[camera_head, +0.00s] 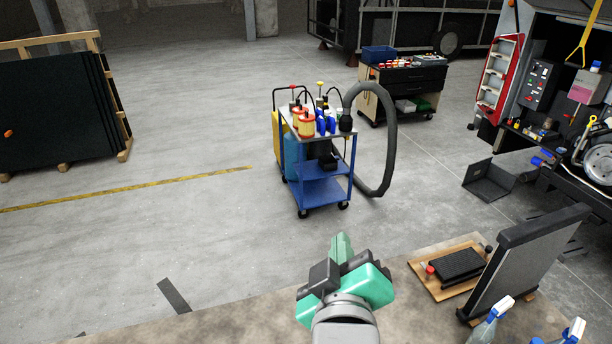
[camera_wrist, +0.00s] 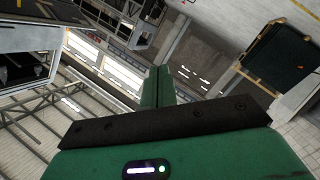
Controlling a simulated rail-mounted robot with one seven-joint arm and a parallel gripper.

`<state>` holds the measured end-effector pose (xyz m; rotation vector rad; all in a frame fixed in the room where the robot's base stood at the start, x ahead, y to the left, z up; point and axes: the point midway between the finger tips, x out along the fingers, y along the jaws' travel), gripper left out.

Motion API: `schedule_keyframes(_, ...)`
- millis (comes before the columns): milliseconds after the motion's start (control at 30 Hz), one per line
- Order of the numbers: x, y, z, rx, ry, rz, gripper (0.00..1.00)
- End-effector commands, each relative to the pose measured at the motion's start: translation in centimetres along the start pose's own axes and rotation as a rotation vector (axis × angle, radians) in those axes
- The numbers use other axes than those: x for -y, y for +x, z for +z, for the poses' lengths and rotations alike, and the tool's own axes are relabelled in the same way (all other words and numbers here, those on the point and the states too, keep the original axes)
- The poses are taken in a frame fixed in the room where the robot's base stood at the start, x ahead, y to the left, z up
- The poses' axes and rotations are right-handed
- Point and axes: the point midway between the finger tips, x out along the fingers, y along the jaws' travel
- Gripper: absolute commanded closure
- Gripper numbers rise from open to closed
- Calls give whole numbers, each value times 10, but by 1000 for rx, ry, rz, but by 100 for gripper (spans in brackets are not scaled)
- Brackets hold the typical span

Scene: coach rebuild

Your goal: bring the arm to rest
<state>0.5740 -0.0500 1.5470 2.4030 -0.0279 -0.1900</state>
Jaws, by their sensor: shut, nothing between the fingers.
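In the wrist view the shut green fingers (camera_wrist: 157,84) point up the picture, towards the hall's roof and walls. No object is touching the gripper.
A wooden board with a black pad (camera_head: 460,265) and a tilted dark panel (camera_head: 528,258) stand right of my gripper. Spray bottles (camera_head: 488,322) are at the lower right. A blue cart (camera_head: 322,192) with bottles and a hose stands beyond. The floor to the left is mostly clear.

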Motion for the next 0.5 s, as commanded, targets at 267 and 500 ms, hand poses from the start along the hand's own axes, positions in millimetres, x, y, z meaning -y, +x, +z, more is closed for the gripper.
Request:
schedule_keyframes(267,-86,-123,-152,-566,580,189,100)
schedule_keyframes(500,-105,-166,-180,-738,740,186,100)
